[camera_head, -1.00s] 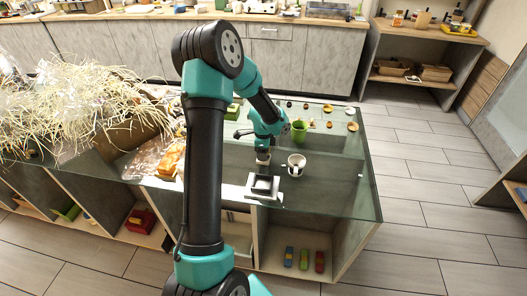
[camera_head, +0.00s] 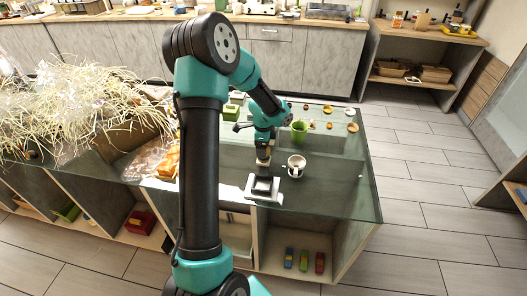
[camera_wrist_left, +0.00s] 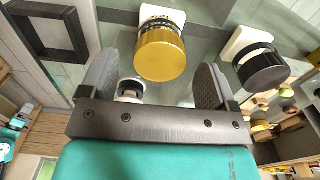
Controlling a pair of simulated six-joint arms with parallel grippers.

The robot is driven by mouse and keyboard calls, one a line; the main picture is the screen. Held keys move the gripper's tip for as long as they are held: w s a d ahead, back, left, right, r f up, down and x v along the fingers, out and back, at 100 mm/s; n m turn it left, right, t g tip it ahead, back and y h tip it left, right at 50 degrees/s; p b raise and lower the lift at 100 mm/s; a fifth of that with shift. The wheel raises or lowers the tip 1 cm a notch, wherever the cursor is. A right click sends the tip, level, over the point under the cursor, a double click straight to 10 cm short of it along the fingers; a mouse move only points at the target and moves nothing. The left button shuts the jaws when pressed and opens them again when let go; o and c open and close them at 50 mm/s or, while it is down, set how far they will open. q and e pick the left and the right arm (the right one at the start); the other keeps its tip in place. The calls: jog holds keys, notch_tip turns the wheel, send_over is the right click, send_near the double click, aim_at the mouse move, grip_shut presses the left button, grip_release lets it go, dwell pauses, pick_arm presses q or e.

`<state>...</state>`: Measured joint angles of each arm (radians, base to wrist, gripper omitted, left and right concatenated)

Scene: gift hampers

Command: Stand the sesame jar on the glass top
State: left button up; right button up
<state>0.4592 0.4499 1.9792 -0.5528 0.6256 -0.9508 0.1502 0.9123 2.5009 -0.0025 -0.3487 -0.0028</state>
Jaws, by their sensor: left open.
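In the left wrist view the gripper (camera_wrist_left: 153,85) is open. A jar with a gold lid (camera_wrist_left: 161,55) shows in the gap between its fingers; no grip on it shows. A second jar with a black lid (camera_wrist_left: 263,69) is outside the fingers, to the right. Their labels are too cut off to read, so I cannot tell which is the sesame jar. My right gripper is not in view.
Pale straw (camera_head: 75,110) spreads over the left side. The glass at front right is clear.

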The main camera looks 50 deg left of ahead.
pick_arm(q)
notch_tip(320, 180, up, 8)
jog(key=shift+r, duration=0.2)
dwell(0.5)
